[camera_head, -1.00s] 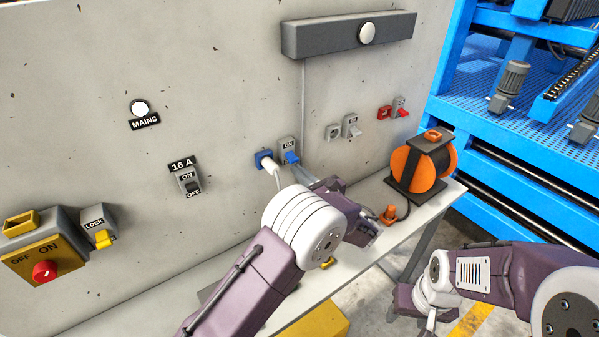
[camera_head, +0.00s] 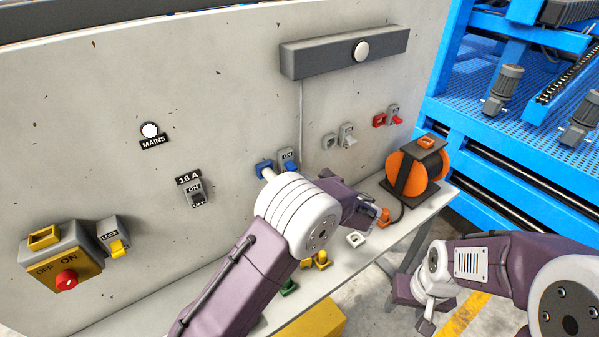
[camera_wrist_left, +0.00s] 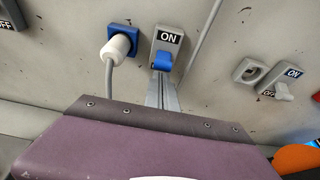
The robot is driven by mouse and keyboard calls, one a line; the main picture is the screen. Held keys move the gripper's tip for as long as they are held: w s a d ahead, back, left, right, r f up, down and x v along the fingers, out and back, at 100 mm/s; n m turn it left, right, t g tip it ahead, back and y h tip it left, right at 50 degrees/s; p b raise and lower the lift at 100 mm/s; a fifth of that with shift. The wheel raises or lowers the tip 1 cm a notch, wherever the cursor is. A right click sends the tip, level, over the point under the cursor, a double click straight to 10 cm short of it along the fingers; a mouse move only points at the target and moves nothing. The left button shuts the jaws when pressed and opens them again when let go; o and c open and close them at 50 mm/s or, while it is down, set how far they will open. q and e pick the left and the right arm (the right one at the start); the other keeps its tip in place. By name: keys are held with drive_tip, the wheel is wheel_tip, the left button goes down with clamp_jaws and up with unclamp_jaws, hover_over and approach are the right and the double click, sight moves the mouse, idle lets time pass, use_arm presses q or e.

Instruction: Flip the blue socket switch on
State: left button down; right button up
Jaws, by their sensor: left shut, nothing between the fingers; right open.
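The blue socket (camera_wrist_left: 124,36) is on the grey wall with a white plug (camera_wrist_left: 118,48) in it. To its right is its switch (camera_wrist_left: 168,41), a grey box with a blue lever (camera_wrist_left: 163,62). ON shows above the lever, which slants down and covers the lower part. In the head view the switch (camera_head: 287,157) is partly behind my left arm. My left gripper (camera_wrist_left: 162,82) is shut and empty, its tips just below the lever; I cannot tell if they touch. My right gripper (camera_head: 427,322) is open and empty, low at the right, away from the wall.
A white switch (camera_head: 347,135) and a red switch (camera_head: 395,114) are farther right. A 16 A switch (camera_head: 194,190) and a yellow lock box (camera_head: 65,263) are left. An orange cable reel (camera_head: 417,165) and loose plugs stand on the bench below.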

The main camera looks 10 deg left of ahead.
sight(293, 169)
use_arm(q)
drive_tip(key=shift+r+g+h+p, duration=0.9)
drive_tip(key=shift+r+p, duration=0.75)
drive_tip(key=shift+p, duration=1.3)
